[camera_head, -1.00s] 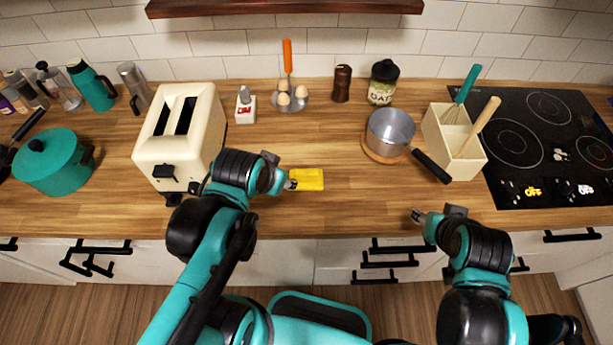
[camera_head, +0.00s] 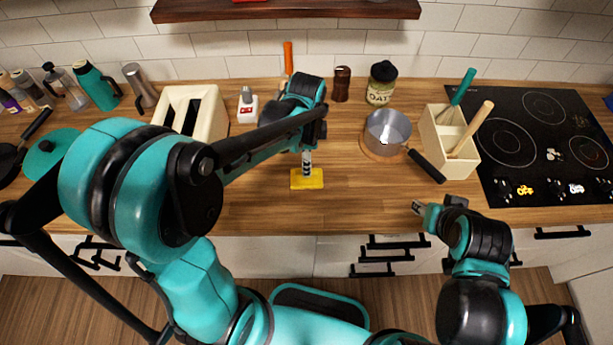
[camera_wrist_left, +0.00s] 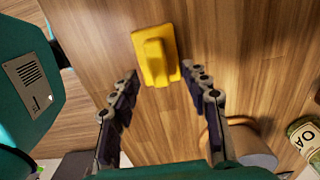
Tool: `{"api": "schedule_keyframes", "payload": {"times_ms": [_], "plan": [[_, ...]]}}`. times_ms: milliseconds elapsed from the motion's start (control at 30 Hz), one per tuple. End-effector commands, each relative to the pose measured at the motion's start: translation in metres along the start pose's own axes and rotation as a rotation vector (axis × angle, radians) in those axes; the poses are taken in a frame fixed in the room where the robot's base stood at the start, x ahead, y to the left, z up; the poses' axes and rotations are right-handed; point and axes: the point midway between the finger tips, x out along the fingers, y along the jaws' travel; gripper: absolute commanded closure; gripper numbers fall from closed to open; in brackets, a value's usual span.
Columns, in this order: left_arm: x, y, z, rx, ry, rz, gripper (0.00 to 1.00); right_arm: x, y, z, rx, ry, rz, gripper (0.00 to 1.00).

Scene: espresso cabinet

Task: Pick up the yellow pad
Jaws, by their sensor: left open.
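The yellow pad (camera_head: 307,180) lies on the wooden counter in front of my left gripper (camera_head: 307,168), near the middle of the head view. In the left wrist view the pad (camera_wrist_left: 155,55) shows a raised ridge on top. It sits ahead of and between the two spread fingers of my left gripper (camera_wrist_left: 165,85), which is open and empty. In the head view the gripper points down over the pad's back edge; whether it touches the pad I cannot tell. My right gripper (camera_head: 421,209) hovers by the counter's front edge, small in view, and its opening is unclear.
A cream toaster (camera_head: 208,112) stands left of the pad, partly hidden by my left arm. The counter around the pad is clear.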

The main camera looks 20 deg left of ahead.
Motion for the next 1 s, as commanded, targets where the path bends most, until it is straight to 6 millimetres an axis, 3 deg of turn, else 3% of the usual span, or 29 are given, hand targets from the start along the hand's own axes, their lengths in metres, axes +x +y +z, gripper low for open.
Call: {"api": "schedule_keyframes", "payload": {"times_ms": [300, 633, 800, 1000], "plan": [[0.048, 0.004, 0.000, -0.002, 0.000, -0.001, 0.53, 0.016, 0.000, 0.012, 0.000, 0.000, 0.000, 0.60], [0.053, 0.004, 0.000, -0.002, 0.001, -0.002, 0.53, 0.017, 0.000, 0.012, 0.000, 0.000, 0.000, 0.60], [0.053, 0.004, 0.000, -0.002, 0.001, -0.002, 0.98, 0.017, 0.000, 0.012, 0.000, 0.000, 0.000, 0.60], [0.053, 0.004, 0.000, -0.002, 0.001, -0.002, 1.00, 0.017, 0.000, 0.012, 0.000, 0.000, 0.000, 0.60]]}}
